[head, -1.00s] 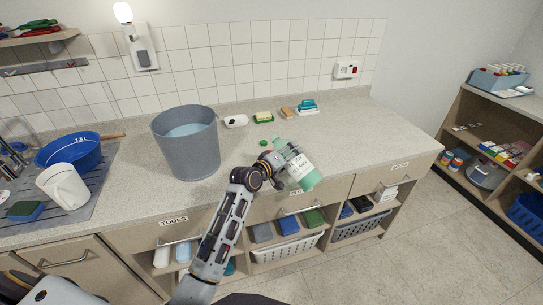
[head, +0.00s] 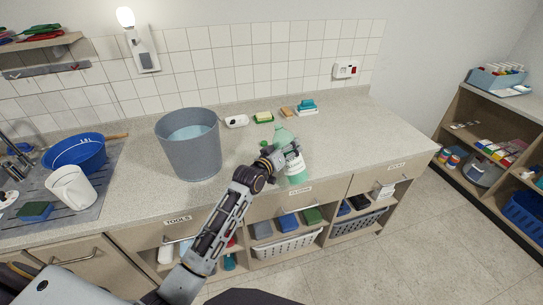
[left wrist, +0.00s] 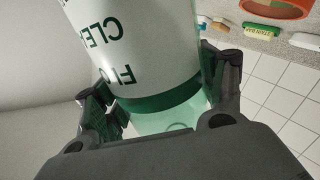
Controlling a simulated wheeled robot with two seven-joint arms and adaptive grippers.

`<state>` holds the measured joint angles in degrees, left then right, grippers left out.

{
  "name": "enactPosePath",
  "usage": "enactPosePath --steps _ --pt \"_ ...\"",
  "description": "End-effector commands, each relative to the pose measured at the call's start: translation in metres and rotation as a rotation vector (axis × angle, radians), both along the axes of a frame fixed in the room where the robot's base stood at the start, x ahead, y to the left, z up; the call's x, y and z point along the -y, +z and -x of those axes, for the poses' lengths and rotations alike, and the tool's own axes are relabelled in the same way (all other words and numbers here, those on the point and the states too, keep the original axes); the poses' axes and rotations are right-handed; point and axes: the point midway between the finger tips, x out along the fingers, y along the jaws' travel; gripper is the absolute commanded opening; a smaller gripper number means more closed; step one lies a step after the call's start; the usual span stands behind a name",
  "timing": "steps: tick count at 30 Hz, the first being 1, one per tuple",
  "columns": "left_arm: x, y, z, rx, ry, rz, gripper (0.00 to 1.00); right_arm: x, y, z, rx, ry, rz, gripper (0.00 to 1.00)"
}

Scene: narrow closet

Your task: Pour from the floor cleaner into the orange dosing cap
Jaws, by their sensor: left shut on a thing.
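The floor cleaner (head: 295,164) is a pale green bottle with a white label, in the head view above the counter's front edge. It stands closer to upright, slightly tilted. My left gripper (head: 279,156) is shut around it. In the left wrist view the fingers of my left gripper (left wrist: 160,95) sit on both sides of the bottle (left wrist: 140,45), whose label lettering is upside down. An orange ring-shaped thing, likely the dosing cap (left wrist: 278,8), shows at that view's top right, apart from the bottle. I cannot make it out in the head view. My right gripper is not in view.
A grey bucket (head: 190,150) with bluish liquid stands left of the bottle. A small green cap-like thing (head: 264,143) lies behind my gripper. Sponges (head: 263,117) and a white dish (head: 236,121) line the back. The counter (head: 365,140) is clear to the right.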

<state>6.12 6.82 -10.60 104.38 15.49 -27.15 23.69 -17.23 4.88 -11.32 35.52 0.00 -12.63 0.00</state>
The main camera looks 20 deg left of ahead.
Motion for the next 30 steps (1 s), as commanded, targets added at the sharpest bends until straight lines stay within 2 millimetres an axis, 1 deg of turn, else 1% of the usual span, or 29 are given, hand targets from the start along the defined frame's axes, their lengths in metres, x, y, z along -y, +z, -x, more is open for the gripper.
enactPosePath --steps 1,2,8,18,24,30 --pt "0.0 0.006 0.0 0.021 0.0 -0.03 0.25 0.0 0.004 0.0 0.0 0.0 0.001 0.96" --pt "0.001 0.007 0.001 0.031 0.001 -0.047 0.25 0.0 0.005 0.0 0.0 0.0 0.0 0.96" --pt "0.004 0.008 0.002 0.1 0.0 -0.171 0.25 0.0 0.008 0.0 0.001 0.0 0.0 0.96" --pt "0.007 0.007 0.004 0.214 -0.001 -0.378 0.25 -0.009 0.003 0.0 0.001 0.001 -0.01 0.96" --pt "0.007 0.006 0.004 0.257 0.0 -0.455 0.25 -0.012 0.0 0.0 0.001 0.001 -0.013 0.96" --pt "0.007 0.007 0.004 0.273 0.0 -0.481 0.25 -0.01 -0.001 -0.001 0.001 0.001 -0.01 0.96"
